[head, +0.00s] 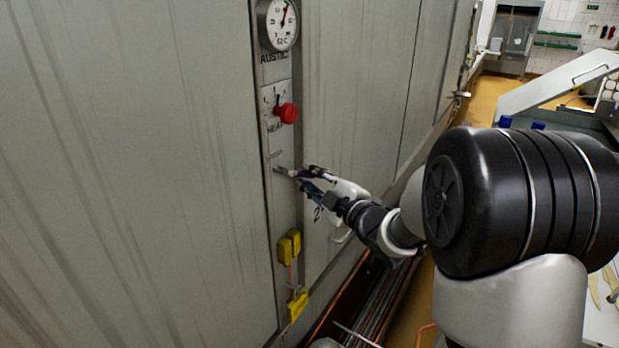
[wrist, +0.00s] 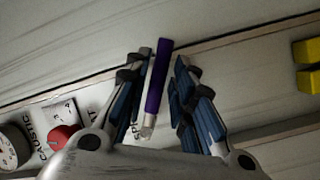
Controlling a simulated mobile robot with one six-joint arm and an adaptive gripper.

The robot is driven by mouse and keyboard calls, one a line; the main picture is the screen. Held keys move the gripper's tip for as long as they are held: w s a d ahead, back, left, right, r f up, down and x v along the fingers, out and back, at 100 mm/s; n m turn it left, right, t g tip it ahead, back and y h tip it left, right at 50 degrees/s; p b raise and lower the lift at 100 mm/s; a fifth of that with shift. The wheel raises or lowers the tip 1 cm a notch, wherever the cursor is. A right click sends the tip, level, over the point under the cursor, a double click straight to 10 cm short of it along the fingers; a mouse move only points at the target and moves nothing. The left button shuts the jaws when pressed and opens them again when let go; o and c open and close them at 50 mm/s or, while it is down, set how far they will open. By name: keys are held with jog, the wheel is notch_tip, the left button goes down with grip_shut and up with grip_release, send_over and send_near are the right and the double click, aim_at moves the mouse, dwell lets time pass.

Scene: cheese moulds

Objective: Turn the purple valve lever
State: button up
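The purple valve lever (wrist: 158,75) stands between my two fingers in the wrist view, with a pale metal stem at its lower end. In the head view a little of the purple lever (head: 301,174) shows at the grey panel strip, mostly hidden by the fingers. My gripper (head: 308,180) is at the lever. In the wrist view my gripper (wrist: 163,58) has its blue-padded fingers apart, one on each side of the lever, with narrow gaps visible. Contact at depth cannot be told.
A red knob (head: 288,113) and a round dial (head: 283,25) sit above the lever on the strip. The grey wall (head: 140,180) is close behind. Pipes (head: 378,300) run along its foot.

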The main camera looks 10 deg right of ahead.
jog(key=v, duration=1)
jog(key=shift+s, duration=0.35)
jog(key=shift+d, duration=0.1)
jog(key=s+d+m+g+h, duration=0.3)
jog(key=s+m+g+h, duration=0.3)
jog(key=s+m+h, duration=0.45)
jog(key=s+a+f+m+g+y, duration=0.2)
jog(key=s+a+g, duration=0.1)
jog(key=s, duration=0.6)
jog(key=s+a+f+m+g+y, duration=0.2)
jog(key=s+a+f+m+g, duration=0.1)
jog(key=s, duration=0.7)
jog(key=shift+s+a+m, duration=0.2)
jog(key=shift+a+m, duration=0.15)
jog(key=shift+a, duration=0.4)
jog(key=shift+f, duration=0.15)
jog(key=shift+a, duration=0.15)
